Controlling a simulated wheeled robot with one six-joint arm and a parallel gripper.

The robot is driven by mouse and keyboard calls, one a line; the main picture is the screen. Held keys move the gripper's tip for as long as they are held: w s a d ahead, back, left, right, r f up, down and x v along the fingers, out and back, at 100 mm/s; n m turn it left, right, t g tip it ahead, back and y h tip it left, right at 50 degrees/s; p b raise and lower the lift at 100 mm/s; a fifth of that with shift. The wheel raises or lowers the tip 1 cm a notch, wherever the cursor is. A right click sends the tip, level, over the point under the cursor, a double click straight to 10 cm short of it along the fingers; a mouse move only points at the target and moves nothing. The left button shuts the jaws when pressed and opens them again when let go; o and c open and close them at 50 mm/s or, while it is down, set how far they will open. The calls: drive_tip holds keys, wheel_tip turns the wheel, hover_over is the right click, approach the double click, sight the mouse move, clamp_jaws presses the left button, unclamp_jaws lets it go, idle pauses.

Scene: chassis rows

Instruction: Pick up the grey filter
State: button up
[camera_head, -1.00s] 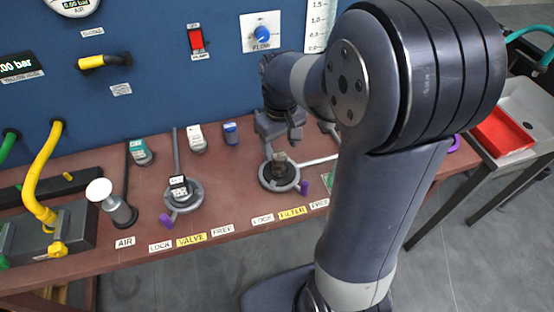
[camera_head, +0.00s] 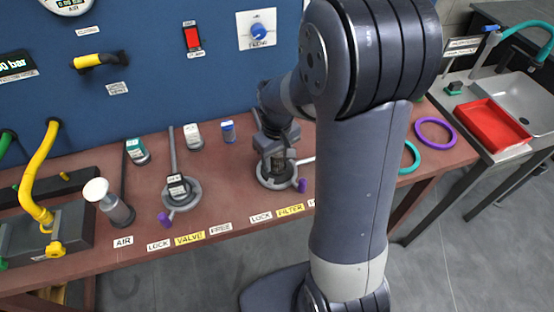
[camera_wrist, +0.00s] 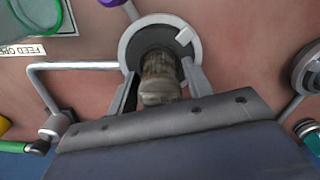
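The grey filter (camera_wrist: 160,78) is a dull, stained cylinder in a round grey holder (camera_wrist: 127,45) in the wrist view. In the head view the filter (camera_head: 279,165) shows partly below my gripper (camera_head: 276,152), and its holder has a purple-ended lever (camera_head: 301,185). In the wrist view my gripper (camera_wrist: 159,88) is open, with one finger on each side of the filter. A gap shows between the filter and each finger. The FILTER label (camera_head: 291,210) is on the bench's front edge.
A grey pipe (camera_wrist: 75,66) runs into the holder. The valve holder (camera_head: 186,192) and several small coloured-top containers, including a blue one (camera_head: 228,131), stand to the left. A purple ring (camera_head: 435,121) and red tray (camera_head: 493,125) are to the right.

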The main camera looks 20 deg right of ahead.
drive_tip(key=c, duration=0.8)
drive_tip(key=shift+o, duration=0.2)
drive_tip(key=shift+r, duration=0.1)
wheel_tip(320, 180, up, 10)
drive_tip(key=shift+f, duration=0.1)
